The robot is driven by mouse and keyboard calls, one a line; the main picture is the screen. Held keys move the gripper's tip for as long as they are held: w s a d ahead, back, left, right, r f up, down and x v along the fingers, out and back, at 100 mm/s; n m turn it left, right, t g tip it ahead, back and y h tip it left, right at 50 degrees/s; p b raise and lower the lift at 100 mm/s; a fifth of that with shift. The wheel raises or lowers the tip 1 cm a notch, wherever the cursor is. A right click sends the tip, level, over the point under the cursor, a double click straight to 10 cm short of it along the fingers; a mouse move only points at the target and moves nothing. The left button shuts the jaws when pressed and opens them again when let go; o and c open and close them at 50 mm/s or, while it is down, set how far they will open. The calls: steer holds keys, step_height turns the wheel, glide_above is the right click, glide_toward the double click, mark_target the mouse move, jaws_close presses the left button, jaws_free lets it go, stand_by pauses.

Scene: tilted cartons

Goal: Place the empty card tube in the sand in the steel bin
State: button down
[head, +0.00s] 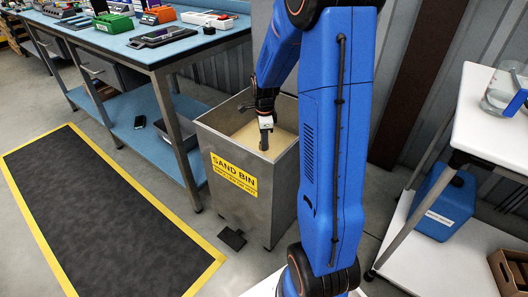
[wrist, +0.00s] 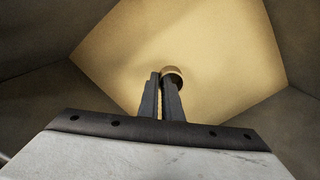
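The steel bin (head: 222,193) stands open at the top, with a yellow SAND BIN label on its front. Pale sand (head: 283,137) fills its lower inside and also shows in the wrist view (wrist: 225,60). My gripper (head: 264,145) points down inside the bin's opening, above the sand. In the wrist view my two fingers (wrist: 165,85) are close together. The round end of the card tube (wrist: 172,74), tan with a dark part, shows at the fingertips. The fingers look shut on it and hide most of it. The gap to the sand is hard to judge.
A blue-topped workbench (head: 150,52) with tools stands left of the bin. A white shelf unit (head: 485,120) with a blue container (head: 443,205) stands at the right. A black, yellow-edged mat (head: 95,215) lies on the floor. The bin's walls surround my gripper closely.

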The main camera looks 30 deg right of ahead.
steer(key=shift+f, duration=2.35)
steer(key=shift+f, duration=0.1)
steer(key=c, duration=1.9)
jaws_free()
steer(key=shift+c, duration=0.2)
